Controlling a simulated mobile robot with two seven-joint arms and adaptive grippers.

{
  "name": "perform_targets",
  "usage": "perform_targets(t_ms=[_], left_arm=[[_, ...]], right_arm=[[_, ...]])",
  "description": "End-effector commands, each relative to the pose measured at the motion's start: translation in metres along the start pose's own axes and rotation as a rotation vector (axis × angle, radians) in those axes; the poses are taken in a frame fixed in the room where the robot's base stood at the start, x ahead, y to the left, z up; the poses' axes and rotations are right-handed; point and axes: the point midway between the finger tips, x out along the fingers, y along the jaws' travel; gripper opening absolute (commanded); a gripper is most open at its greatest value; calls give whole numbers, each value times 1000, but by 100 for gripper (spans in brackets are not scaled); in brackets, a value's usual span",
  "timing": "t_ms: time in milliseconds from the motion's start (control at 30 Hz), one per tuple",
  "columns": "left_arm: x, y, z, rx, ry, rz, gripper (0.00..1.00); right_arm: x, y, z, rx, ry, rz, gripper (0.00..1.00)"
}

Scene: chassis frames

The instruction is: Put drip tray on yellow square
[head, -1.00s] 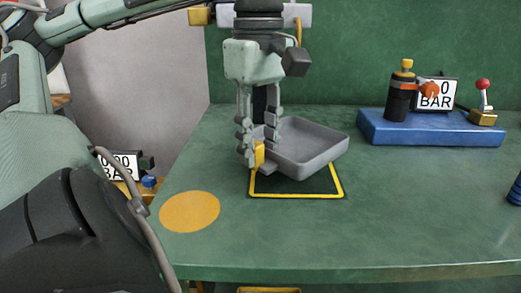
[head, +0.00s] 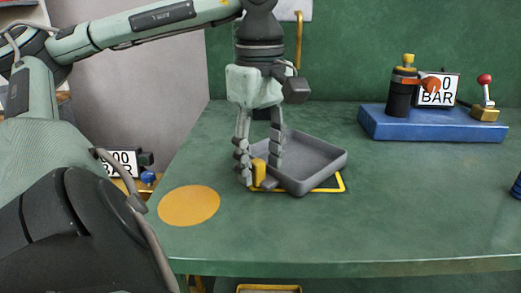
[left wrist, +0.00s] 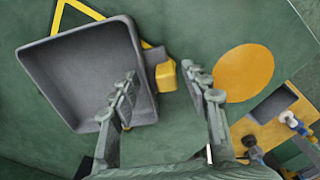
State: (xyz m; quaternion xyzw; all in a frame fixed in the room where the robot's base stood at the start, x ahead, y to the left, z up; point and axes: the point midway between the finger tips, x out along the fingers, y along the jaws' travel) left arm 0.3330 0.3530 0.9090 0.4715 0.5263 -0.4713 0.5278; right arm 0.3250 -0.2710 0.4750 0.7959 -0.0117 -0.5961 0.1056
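The grey drip tray (head: 312,160) is low over the yellow square (head: 342,182), covering most of it; its near corner reaches past the square's front line. It looks set down, though its underside is hidden. A yellow block (head: 259,172) is at the tray's left edge. My left gripper (head: 259,172) is around this edge, fingers apart. In the left wrist view, one finger is over the tray (left wrist: 80,75) and the other is outside, with gaps beside the yellow block (left wrist: 166,75). Part of the square's outline (left wrist: 80,8) shows beyond the tray. My right gripper is not in view.
An orange disc (head: 189,205) lies flat on the green table (head: 400,220), left of the tray.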

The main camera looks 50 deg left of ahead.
Motion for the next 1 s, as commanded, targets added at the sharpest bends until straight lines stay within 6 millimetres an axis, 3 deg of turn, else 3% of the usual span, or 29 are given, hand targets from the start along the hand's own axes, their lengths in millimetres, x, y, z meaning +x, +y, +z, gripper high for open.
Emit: perform_targets(t_ms=[400, 700, 1000], left_arm=[[-6, 0, 0, 0, 0, 0, 52], [-67, 0, -1, -3, 4, 0, 52], [-115, 0, -1, -2, 1, -1, 52]], right_arm=[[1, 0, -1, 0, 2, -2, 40], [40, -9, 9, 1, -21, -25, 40], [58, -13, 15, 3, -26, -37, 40]])
